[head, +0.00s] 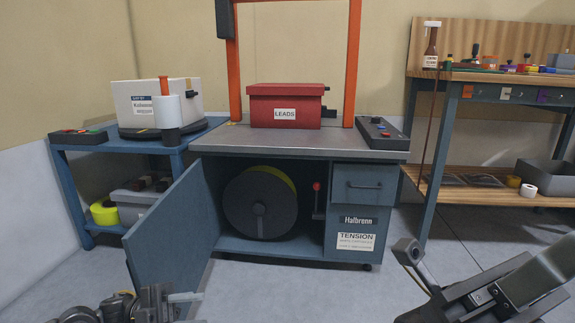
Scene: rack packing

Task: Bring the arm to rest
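My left gripper (188,309) is at the bottom edge, left of centre, in front of the open cabinet door. Its two fingers show with a gap between them and nothing in it; the lower one is cut by the frame edge. My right arm's end (490,290) is at the lower right, over the floor and clear of the bench. Its fingertips cannot be made out, so its opening is unclear. I see nothing held there.
A strapping bench (290,145) carries a red LEADS box (285,105) under an orange arch. Its door (165,235) stands open, showing a dark reel (250,205). A blue cart (70,185) holds a white box (135,100). A wooden workbench (500,78) stands right.

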